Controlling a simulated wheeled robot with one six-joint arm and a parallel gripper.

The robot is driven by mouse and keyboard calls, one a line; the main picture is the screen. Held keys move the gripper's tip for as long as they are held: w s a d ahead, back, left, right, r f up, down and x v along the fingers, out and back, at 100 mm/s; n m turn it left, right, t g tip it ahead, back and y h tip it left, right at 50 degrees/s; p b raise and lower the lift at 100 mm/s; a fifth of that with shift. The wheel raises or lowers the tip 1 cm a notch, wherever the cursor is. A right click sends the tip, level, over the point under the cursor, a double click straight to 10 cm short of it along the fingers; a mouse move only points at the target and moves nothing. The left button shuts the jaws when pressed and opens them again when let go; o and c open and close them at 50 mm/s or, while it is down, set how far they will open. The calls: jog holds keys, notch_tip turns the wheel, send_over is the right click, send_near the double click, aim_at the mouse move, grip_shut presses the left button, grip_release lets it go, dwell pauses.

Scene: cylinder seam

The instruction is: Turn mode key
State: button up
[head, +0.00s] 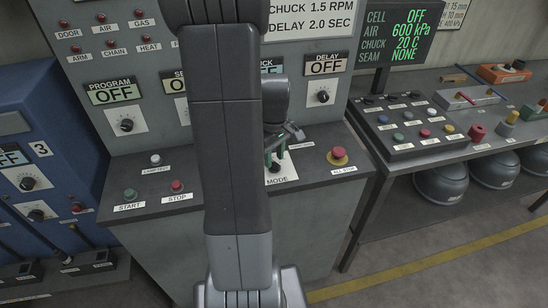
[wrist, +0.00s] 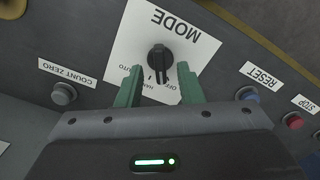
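The mode key (wrist: 159,58) is a small black switch on a white MODE plate (wrist: 178,27), upside down in the wrist view. Its grip runs roughly up and down there, over OFF, HAND and AUTO markings; the exact setting is hard to tell. My gripper (wrist: 160,70) is open, with one green fingertip on each side of the key and a gap to each. I cannot tell how high the tips are above the plate. In the head view my gripper (head: 280,148) hangs just over the mode key (head: 275,168), and my arm hides part of the console.
A COUNT ZERO button (wrist: 64,93) sits left of the plate and a blue RESET button (wrist: 247,93) right of it in the wrist view. A red ALL STOP button (head: 338,154) stands right of the key. The upright panel (head: 150,75) rises behind.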

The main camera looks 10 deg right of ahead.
jog(key=shift+f, duration=0.7)
grip_shut()
jog(key=shift+n+b, duration=0.35)
jog(key=shift+n, duration=1.15)
grip_release()
jog(key=shift+r, duration=0.1)
